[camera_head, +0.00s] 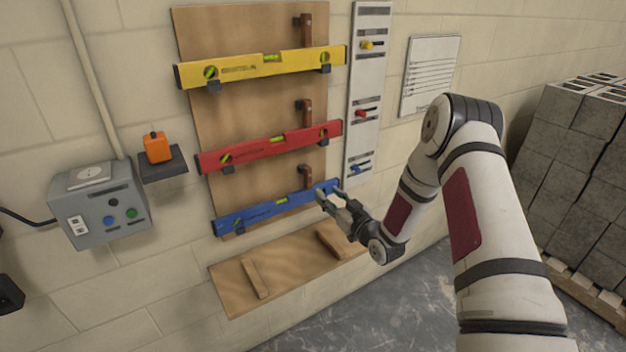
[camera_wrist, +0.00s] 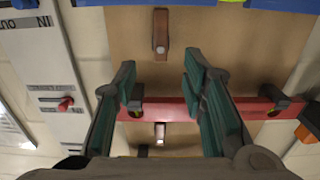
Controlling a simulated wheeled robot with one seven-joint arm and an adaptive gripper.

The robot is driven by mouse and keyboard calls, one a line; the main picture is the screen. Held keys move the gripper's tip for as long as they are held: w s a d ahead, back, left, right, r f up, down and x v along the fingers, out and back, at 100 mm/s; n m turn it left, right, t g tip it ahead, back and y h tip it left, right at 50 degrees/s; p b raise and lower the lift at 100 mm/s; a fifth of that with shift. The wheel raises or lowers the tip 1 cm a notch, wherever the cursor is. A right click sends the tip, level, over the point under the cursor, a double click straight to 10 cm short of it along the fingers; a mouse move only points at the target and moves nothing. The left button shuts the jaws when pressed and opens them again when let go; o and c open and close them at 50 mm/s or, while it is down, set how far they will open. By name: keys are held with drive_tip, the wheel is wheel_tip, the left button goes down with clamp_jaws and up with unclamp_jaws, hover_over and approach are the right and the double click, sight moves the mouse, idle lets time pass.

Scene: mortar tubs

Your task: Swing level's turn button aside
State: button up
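Three spirit levels hang on a wooden board: yellow (camera_head: 240,70), red (camera_head: 255,150) and blue (camera_head: 255,215). A brown turn button stands upright at each one's upper edge: upper (camera_head: 306,30), middle (camera_head: 305,112), lower (camera_head: 306,173). My gripper (camera_head: 329,193) is in front of the blue level's right end. In the wrist view, turned upside down, the blue level (camera_wrist: 200,4) is at the top, with its turn button (camera_wrist: 160,35) beyond my gripper's (camera_wrist: 158,68) spread, empty fingers. The red level (camera_wrist: 178,109) crosses behind them, with its button (camera_wrist: 160,133) between them.
A pale strip with coloured knobs (camera_head: 370,85) is right of the board. A grey control box (camera_head: 100,210) and an orange item on a shelf (camera_head: 157,147) are to the left. A wooden ledge (camera_head: 285,265) lies below; grey blocks (camera_head: 575,140) stand far right.

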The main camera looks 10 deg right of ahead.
sight(310, 178)
drive_tip(key=x, duration=1)
drive_tip(key=shift+w+a, duration=0.15)
drive_tip(key=shift+w, duration=0.15)
drive_tip(key=shift+c, duration=0.3)
clamp_jaws()
